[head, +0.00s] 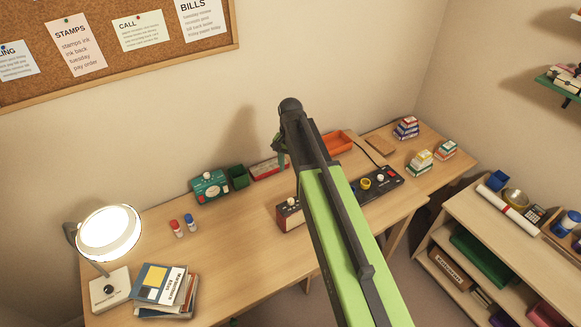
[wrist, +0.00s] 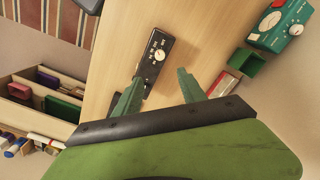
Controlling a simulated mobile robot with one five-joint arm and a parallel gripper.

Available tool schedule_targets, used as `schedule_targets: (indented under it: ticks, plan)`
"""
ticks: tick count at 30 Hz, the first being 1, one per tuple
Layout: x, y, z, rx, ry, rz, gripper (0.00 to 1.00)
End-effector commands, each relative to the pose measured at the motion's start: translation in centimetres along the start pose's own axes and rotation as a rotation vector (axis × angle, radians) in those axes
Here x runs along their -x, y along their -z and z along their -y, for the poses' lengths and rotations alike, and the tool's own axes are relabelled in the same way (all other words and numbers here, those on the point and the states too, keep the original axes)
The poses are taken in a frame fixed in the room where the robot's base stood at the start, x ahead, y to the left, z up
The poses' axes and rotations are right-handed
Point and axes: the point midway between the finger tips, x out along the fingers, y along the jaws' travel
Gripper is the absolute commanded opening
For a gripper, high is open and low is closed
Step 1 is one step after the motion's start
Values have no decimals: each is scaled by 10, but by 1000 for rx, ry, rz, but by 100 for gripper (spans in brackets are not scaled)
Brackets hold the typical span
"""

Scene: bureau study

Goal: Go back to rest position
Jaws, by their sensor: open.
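My gripper (wrist: 160,90) is open in the wrist view, its two green fingers spread apart with nothing between the tips. In the head view, my green and black arm stretches over the desk (head: 240,235), and the gripper (head: 281,152) is mostly hidden at its far end. Beyond the fingers in the wrist view lies a dark box with a pale dial (wrist: 158,52). I cannot tell how far above the desk the fingers are.
A teal dial device (head: 210,187), a green bin (head: 238,177) and a red box (head: 268,169) line the wall edge. A control panel (head: 380,184) is right of my arm. A lit lamp (head: 108,232) and books (head: 165,285) stand left. Shelves (head: 480,235) stand right.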

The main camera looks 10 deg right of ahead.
Motion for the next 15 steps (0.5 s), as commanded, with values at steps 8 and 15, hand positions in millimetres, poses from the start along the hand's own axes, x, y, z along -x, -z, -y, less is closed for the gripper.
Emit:
schedule_targets:
  ticks: [8, 15]
  plan:
    - [-2, 0, 0, 0, 0, 0, 48]
    - [-32, -3, -2, 0, 0, 0, 48]
